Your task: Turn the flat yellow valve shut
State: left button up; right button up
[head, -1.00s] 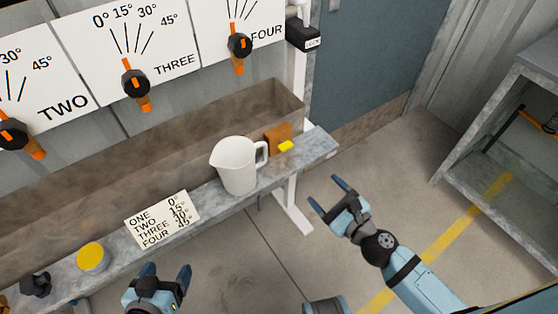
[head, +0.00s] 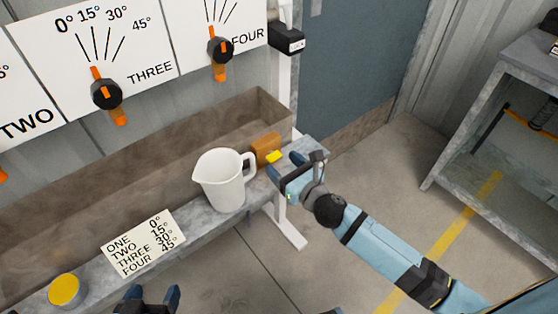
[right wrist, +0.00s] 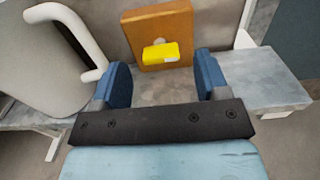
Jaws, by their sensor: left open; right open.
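The flat yellow valve (head: 273,156) is a small yellow bar on the front of an upright orange-brown block (head: 265,146) at the right end of the trough's ledge. In the right wrist view the yellow valve (right wrist: 160,53) lies roughly level across the lower block, slightly tilted. My right gripper (head: 284,165) is open just in front of it. In the right wrist view its fingers stand left and right of the valve, with a gap on both sides; I cannot tell whether they reach it in depth. My left gripper (head: 153,293) is open and empty at the bottom edge, away from the valve.
A white jug (head: 220,184) stands on the ledge left of the valve; its handle is close to my right gripper's left finger. A number card (head: 143,243) and a yellow-topped round container (head: 65,290) are further left. Dials marked THREE (head: 106,94) and FOUR (head: 220,50) are above.

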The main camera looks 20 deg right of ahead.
aim_at(274, 156)
jog(key=shift+x, duration=1.1)
jog(key=c, duration=0.9)
